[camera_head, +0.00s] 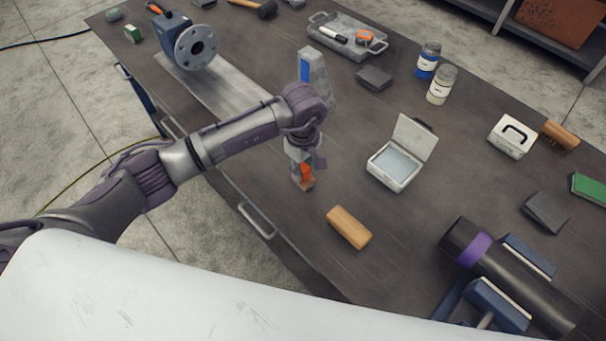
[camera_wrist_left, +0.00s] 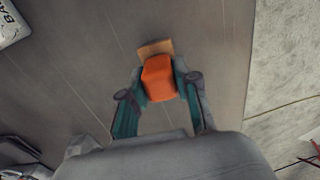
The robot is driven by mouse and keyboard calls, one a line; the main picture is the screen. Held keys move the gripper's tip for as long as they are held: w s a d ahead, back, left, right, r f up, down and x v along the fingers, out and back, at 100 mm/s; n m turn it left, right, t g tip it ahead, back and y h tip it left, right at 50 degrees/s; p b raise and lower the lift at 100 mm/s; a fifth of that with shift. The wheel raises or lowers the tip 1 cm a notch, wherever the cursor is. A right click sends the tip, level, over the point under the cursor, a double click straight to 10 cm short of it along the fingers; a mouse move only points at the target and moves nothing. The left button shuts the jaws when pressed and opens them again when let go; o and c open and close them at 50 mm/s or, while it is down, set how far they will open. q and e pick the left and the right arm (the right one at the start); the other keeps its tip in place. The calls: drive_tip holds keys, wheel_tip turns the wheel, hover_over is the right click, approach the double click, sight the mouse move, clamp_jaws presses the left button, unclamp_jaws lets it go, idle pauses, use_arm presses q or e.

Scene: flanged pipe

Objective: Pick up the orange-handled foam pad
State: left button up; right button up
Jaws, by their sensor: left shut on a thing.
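The orange-handled foam pad (camera_head: 304,184) is at the near left edge of the dark table, under my left gripper (camera_head: 304,168). Its orange handle stands up between the fingers, and a tan-brown pad shows below it. In the left wrist view, the orange handle (camera_wrist_left: 158,78) sits between the two teal-sided fingers of my left gripper (camera_wrist_left: 160,95). The left gripper is shut on the handle. I cannot tell whether the pad touches the table. My right gripper is not in view.
A wooden-backed brush or block (camera_head: 348,227) lies just right of the gripper. An open white tin (camera_head: 394,167) stands further right. A flanged pipe (camera_head: 197,47) is at the back left, and a black pipe with a purple band (camera_head: 510,275) is at the near right.

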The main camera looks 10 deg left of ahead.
use_arm(q)
clamp_jaws()
drive_tip(key=shift+r, duration=0.15)
drive_tip(key=shift+r+b, duration=0.3)
drive_tip(key=r+b, duration=0.2)
drive_tip(key=r, duration=0.1)
drive_tip(key=shift+w+d+r, duration=0.1)
drive_tip(key=shift+w+r, duration=0.05)
drive_tip(key=shift+w, duration=0.25)
drive_tip(key=w+d+r+b, duration=0.3)
drive_tip(key=w+r, duration=0.3)
drive_tip(key=w, duration=0.4)
drive_tip(key=shift+w+r+b, duration=0.25)
drive_tip(key=shift+r+b, duration=0.15)
drive_tip(key=shift+b, duration=0.5)
